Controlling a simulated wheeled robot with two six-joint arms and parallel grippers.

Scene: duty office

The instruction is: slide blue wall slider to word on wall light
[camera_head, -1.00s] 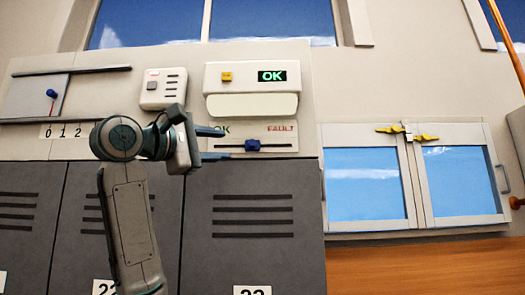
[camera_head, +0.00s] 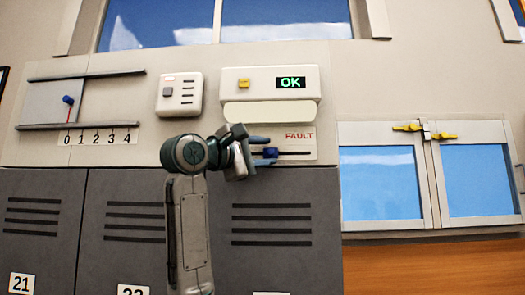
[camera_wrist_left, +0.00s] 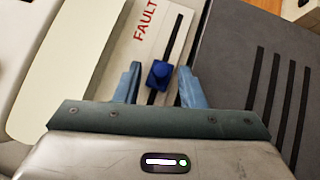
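The blue wall slider (camera_head: 270,152) sits on a dark horizontal slot in a pale plate (camera_head: 310,157), with bare slot visible to its right. The red word FAULT (camera_head: 300,135) is at the plate's right end; the left end is hidden by my gripper. The wall light's display (camera_head: 289,82) above reads OK in green. My left gripper (camera_head: 269,148) is open at the slider. In the left wrist view the blue knob (camera_wrist_left: 160,73) stands between the two parted fingers (camera_wrist_left: 161,85), with gaps on both sides. My right gripper is not in view.
Grey lockers (camera_head: 270,265) stand below the plate. A white switch box (camera_head: 180,94) is up left, and a panel with a numbered scale (camera_head: 100,136) is further left. A double-door window cabinet (camera_head: 380,185) is on the right.

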